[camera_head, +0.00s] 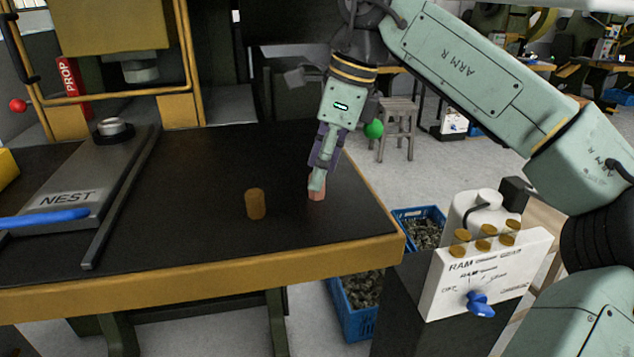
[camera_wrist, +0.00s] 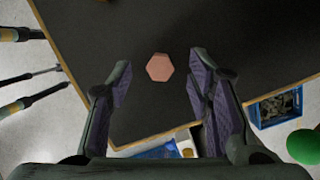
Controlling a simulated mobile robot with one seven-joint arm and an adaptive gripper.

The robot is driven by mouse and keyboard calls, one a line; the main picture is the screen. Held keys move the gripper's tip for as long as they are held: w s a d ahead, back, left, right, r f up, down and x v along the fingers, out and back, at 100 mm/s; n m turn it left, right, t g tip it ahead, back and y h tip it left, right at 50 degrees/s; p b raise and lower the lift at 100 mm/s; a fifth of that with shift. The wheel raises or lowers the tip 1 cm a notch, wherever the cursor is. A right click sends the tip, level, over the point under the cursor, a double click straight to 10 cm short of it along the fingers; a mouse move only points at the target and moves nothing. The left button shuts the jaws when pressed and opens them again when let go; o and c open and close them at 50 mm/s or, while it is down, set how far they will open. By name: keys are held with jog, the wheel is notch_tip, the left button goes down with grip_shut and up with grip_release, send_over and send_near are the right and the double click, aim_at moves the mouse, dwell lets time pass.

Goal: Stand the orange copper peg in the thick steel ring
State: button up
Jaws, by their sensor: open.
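A salmon-copper six-sided peg (camera_head: 317,191) stands on the black tabletop, partly hidden by my gripper (camera_head: 317,182). The wrist view shows its flat hexagonal top (camera_wrist: 160,67) between the lines of my open fingers (camera_wrist: 160,88), a little beyond their tips and touching neither. A brownish-orange round peg (camera_head: 255,204) stands upright to the left, apart from my gripper; I do not see it in the wrist view. The thick steel ring (camera_head: 115,128) sits on the grey plate marked NEST at the left; the inside of its opening is hard to make out.
The NEST plate (camera_head: 72,190) has a blue handle (camera_head: 45,218) and a dark bar (camera_head: 120,200) along its right side. A yellow press (camera_head: 112,25) stands behind. The table's yellow edge (camera_head: 200,286) runs along the front. Blue crates (camera_head: 352,318) sit below, right. Tabletop between plate and round peg is clear.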

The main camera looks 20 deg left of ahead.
jog(key=shift+a+f, duration=0.2)
jog(key=shift+f, duration=0.4)
jog(key=shift+c, duration=0.5)
grip_shut()
